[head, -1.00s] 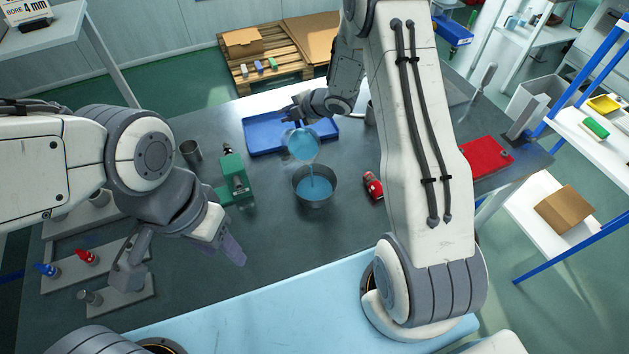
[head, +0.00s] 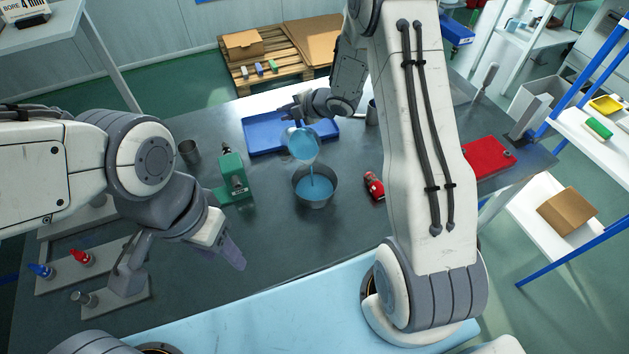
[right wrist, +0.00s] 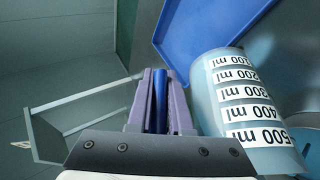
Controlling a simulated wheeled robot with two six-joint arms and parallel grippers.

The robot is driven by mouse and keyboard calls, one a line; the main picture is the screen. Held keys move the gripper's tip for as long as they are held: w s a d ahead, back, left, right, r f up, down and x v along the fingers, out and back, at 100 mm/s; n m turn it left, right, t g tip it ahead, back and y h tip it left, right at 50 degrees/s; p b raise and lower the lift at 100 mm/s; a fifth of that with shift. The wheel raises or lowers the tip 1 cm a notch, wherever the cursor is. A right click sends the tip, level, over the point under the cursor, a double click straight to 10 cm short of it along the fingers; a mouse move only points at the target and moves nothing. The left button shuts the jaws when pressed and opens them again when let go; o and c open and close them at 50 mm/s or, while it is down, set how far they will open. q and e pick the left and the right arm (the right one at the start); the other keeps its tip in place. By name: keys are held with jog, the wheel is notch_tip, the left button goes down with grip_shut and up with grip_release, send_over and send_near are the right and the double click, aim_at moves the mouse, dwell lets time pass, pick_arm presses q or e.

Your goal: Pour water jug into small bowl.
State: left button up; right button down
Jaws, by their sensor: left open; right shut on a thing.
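The clear water jug (head: 303,146) holds blue water and is tilted over the small metal bowl (head: 315,190). A thin blue stream runs from the jug down into the bowl, and blue water lies in the bowl. My right gripper (head: 293,110) is shut on the jug at its far side, above the table. In the right wrist view the purple fingers (right wrist: 161,100) close on a blue handle beside the jug's volume scale (right wrist: 240,95). My left gripper (head: 230,250) is open and empty over the near left of the table, apart from the bowl.
A blue tray (head: 262,142) lies behind the bowl. A red tool (head: 374,186) lies right of the bowl.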

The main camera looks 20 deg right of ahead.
jog(key=shift+s+r+t+b, duration=0.2)
jog(key=shift+t+b, duration=0.1)
jog(key=shift+b, duration=0.65)
dwell(0.7)
